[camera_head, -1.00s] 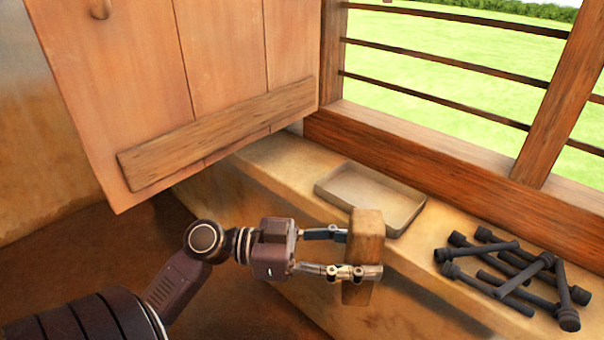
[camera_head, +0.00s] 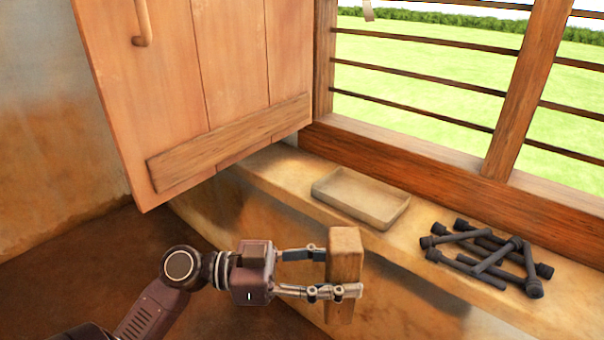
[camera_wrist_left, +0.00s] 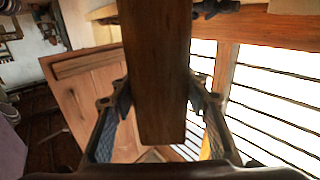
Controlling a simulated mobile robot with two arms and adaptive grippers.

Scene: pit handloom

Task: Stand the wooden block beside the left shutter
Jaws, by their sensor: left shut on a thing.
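The wooden block (camera_head: 345,262) is upright between the fingers of my left gripper (camera_head: 322,272), which is shut on it. The block is held in front of the sill, apart from the shutter. In the left wrist view the block (camera_wrist_left: 155,75) fills the middle, with a finger on each side. The left shutter (camera_head: 215,75) is a plank panel with a cross batten and a handle, swung open at the left of the window. It also shows in the left wrist view (camera_wrist_left: 85,95). My right gripper is not in view.
A shallow beige tray (camera_head: 360,197) lies on the sill (camera_head: 262,168). Several dark bobbin-like rods (camera_head: 490,258) are piled to its right. The sill between shutter and tray is clear. A barred window frame (camera_head: 420,170) rises behind.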

